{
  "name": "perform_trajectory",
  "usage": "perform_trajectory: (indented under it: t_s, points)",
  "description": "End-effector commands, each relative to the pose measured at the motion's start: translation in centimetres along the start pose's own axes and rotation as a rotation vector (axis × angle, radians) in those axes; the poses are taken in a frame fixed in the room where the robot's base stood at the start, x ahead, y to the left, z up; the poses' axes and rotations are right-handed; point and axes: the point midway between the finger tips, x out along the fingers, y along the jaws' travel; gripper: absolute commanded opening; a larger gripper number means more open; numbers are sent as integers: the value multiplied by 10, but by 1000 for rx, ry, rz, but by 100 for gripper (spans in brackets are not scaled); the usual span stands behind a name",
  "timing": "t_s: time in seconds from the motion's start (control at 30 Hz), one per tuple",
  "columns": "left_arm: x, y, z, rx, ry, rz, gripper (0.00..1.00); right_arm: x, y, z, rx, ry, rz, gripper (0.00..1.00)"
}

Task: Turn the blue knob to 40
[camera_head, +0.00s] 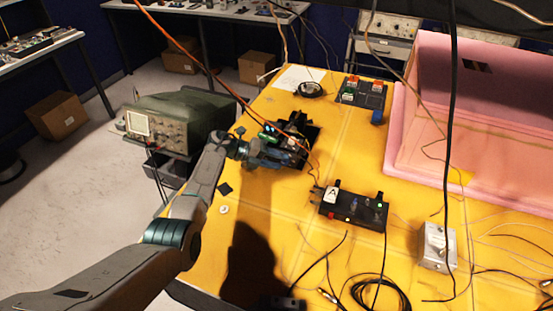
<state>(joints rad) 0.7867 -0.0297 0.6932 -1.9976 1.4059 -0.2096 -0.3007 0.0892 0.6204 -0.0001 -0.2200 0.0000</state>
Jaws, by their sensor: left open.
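A black box (345,213) with a white label "A" sits on the yellow table. Small knobs, one of them bluish (353,204), and small green lights show on its top. The knob's setting is too small to read. My left gripper (303,133) is open over the table, behind and to the left of the black box, apart from it. Its fingertips are dark and hard to make out, and I see nothing held in it.
A grey metal box (437,246) and loose cables lie to the right and front of the black box. A pink foam block (470,110) stands at the back right. A board with coloured parts (361,92) lies at the back. A green oscilloscope (178,122) stands left.

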Motion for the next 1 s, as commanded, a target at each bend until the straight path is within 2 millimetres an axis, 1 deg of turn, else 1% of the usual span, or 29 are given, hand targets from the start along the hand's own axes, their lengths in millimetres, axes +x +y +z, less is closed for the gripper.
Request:
perform_trajectory:
  t_s: [0.17,0.2,0.27,0.3,0.37,0.4,0.43,0.57,0.73,1.0]
  points:
    - [0,0,0,1,0,0,43,0,-1,0,0,0,-1,36]
    - [0,0,0,1,0,0,41,0,-2,0,1,0,-2,36]
    - [0,0,0,0,0,0,30,0,-4,0,2,0,-4,36]
    - [0,0,0,0,0,0,22,0,-5,0,2,0,-6,36]
    - [0,0,0,0,0,0,10,0,-8,0,4,0,-9,36]
    - [0,0,0,0,0,0,2,0,-10,0,4,0,-11,36]
    - [0,0,0,0,0,0,0,0,-12,0,5,0,-12,36]
    - [0,0,0,2,0,3,0,0,-16,0,7,0,-17,36]
    - [0,-3,0,17,1,35,0,-5,-15,0,7,0,-16,36]
    - [0,-9,0,78,0,183,0,-20,-6,-2,4,0,-8,36]
